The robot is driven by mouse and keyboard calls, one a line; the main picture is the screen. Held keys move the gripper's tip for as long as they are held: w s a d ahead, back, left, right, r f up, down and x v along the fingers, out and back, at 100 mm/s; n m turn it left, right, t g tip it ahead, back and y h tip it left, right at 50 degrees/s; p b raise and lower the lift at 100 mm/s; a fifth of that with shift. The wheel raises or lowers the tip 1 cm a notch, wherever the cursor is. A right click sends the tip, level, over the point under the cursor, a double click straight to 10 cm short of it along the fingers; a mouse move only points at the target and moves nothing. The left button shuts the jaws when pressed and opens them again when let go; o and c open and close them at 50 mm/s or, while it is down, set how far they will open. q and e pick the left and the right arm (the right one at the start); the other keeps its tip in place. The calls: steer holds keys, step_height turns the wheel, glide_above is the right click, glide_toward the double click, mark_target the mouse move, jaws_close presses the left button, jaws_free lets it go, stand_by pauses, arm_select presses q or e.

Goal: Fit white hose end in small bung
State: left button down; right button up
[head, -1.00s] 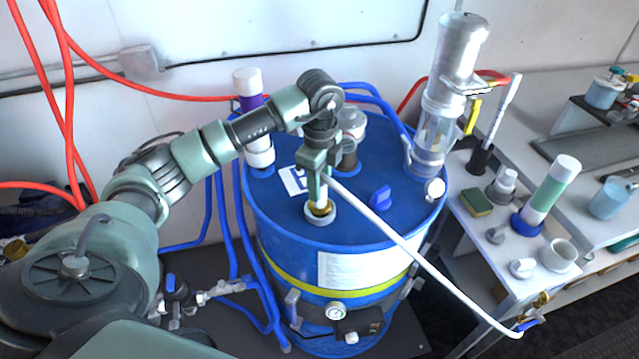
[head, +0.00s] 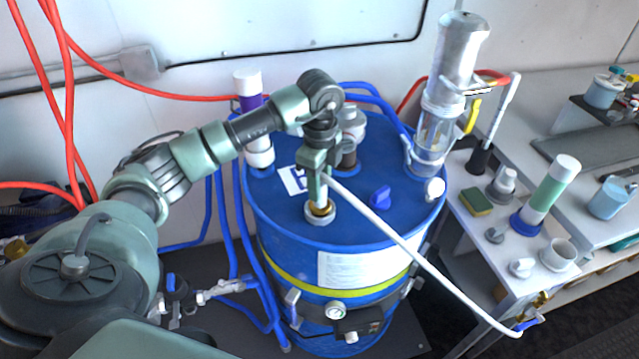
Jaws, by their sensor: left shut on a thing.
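The blue drum (head: 290,225) stands in the middle of the head view. The small bung (head: 320,214) is a pale ring on the drum lid, near its front. The white hose (head: 405,245) runs from my left gripper down to the right, to a valve at the bench corner. My left gripper (head: 318,182) points down over the bung and is shut on the white hose end (head: 321,194). The hose end, with a brass-coloured lower part, stands upright at the bung opening. I cannot tell how deep it sits. My right gripper is not in view.
A blue wing-shaped cap (head: 380,197) lies on the lid right of the bung. A clear cylinder with a metal top (head: 455,70) rises at the lid's right. Pipes (head: 350,135) stand behind my gripper. The bench at right holds a sponge (head: 476,201) and several small items.

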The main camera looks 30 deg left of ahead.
arm_select(q)
steer(key=shift+f+b, duration=0.35)
steer(key=shift+f, duration=0.2)
steer(key=c, duration=1.3)
jaws_free()
steer(key=shift+r+p, duration=4)
steer(key=shift+r, duration=1.55)
